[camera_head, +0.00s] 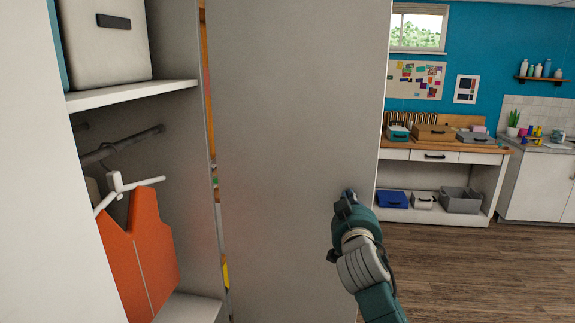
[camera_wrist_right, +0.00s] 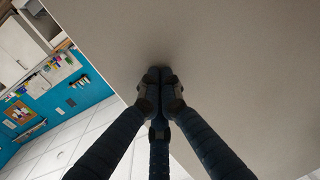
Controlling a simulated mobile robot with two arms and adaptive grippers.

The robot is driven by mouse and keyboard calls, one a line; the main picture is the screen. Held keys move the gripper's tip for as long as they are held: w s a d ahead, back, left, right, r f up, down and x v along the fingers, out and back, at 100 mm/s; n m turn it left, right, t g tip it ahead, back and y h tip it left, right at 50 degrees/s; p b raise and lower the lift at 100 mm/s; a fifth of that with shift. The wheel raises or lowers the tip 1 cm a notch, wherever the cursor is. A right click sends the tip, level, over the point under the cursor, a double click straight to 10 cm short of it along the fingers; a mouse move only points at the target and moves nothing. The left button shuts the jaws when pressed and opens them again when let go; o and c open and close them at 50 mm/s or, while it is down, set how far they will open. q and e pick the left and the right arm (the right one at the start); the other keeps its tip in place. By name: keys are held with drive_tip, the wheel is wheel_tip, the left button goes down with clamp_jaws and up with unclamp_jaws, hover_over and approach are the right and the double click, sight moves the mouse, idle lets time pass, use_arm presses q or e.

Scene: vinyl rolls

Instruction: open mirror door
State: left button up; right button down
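A large plain grey door panel (camera_head: 285,150) stands in the middle of the head view, swung out from a cabinet (camera_head: 205,130) at left. No mirror surface or handle shows on the panel face I see. My right gripper (camera_head: 347,204) is in front of the panel near its right edge. In the right wrist view the fingers of my right gripper (camera_wrist_right: 158,76) are closed together, with nothing visible between them. Their tips are at or very near the panel (camera_wrist_right: 220,50); I cannot tell whether they touch. My left gripper is not in view.
The cabinet holds a box (camera_head: 105,45) on a shelf (camera_head: 130,95) and an orange vest (camera_head: 142,250) on a hanger. A narrow gap shows between cabinet and panel. At right stand a workbench (camera_head: 450,154) and a counter (camera_head: 540,146). The wooden floor (camera_head: 470,270) before them is clear.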

drive_tip(key=w, duration=0.1)
drive_tip(key=w+d, duration=0.1)
drive_tip(key=w, duration=0.1)
drive_tip(key=shift+w+b, duration=0.25)
drive_tip(key=shift+b, duration=0.15)
drive_tip(key=shift+s, duration=0.1)
drive_tip(key=s+p, duration=0.2)
drive_tip(key=s, duration=0.4)
drive_tip(key=shift+a, duration=0.3)
